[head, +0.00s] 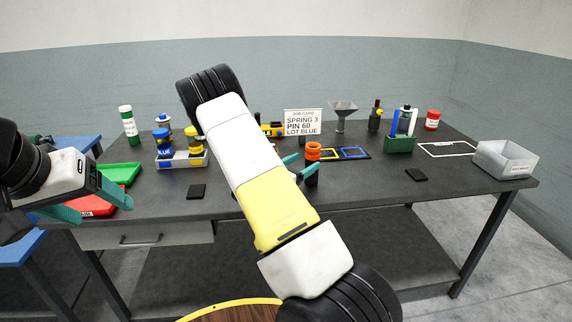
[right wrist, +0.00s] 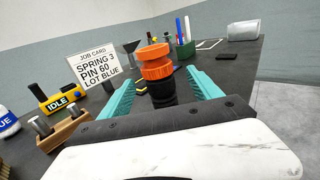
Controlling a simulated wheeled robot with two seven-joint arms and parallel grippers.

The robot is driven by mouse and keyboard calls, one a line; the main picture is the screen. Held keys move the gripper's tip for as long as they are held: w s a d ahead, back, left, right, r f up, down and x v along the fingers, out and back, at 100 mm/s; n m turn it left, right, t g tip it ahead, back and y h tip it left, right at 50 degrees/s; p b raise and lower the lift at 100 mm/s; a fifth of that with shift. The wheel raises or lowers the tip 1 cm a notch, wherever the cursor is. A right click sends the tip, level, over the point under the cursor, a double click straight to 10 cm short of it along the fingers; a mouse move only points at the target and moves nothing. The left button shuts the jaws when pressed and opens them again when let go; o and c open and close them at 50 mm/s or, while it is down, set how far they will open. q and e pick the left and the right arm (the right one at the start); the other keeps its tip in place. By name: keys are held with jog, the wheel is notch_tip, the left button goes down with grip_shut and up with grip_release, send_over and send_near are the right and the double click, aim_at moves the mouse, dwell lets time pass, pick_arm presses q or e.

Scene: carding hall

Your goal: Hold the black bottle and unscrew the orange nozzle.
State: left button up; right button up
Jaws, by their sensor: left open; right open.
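The black bottle (head: 312,177) stands upright on the dark table, with the orange nozzle (head: 313,151) on top. Both also show in the right wrist view, the bottle (right wrist: 162,94) below the nozzle (right wrist: 155,62). My right gripper (head: 303,165) is open, with one teal finger on each side of the bottle and visible gaps between. In the right wrist view its fingers (right wrist: 160,85) flank the bottle at body height, below the nozzle. My left gripper (head: 92,204) is open and empty at the table's left front, near the red and green trays, far from the bottle.
A job card (head: 303,122) stands behind the bottle. Blue and yellow outlined pads (head: 353,153) lie to its right. A green pen holder (head: 399,145), a funnel (head: 342,112) and a grey bin (head: 505,160) stand further right. A black pad (head: 196,191) lies on the left front.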

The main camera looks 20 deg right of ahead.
aim_at(308, 159)
jog(key=x, duration=0.5)
jog(key=shift+w, duration=0.25)
grip_shut()
